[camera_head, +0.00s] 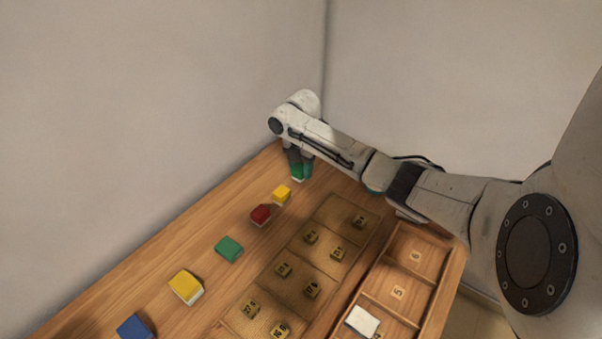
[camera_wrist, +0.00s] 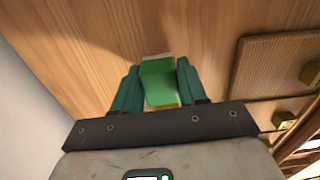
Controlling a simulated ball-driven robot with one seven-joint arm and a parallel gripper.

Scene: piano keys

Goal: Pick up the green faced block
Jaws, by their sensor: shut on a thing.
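A green faced block (camera_wrist: 158,84) with a pale edge sits between the two teal fingers of my gripper (camera_wrist: 157,90) in the wrist view. The fingers are shut on its sides. In the head view my gripper (camera_head: 299,165) points down at the far end of the table, and the green block (camera_head: 298,173) shows at its fingertips. Whether the block touches the table is hard to tell. A second green block (camera_head: 229,248) lies on the table nearer the front, apart from my gripper.
A yellow block (camera_head: 282,193), a red block (camera_head: 261,215), another yellow block (camera_head: 186,287) and a blue block (camera_head: 134,328) lie in a row along the wall side. A board (camera_head: 337,212) with small numbered blocks and a numbered tray (camera_head: 433,240) holding a white block (camera_head: 362,321) are to the right.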

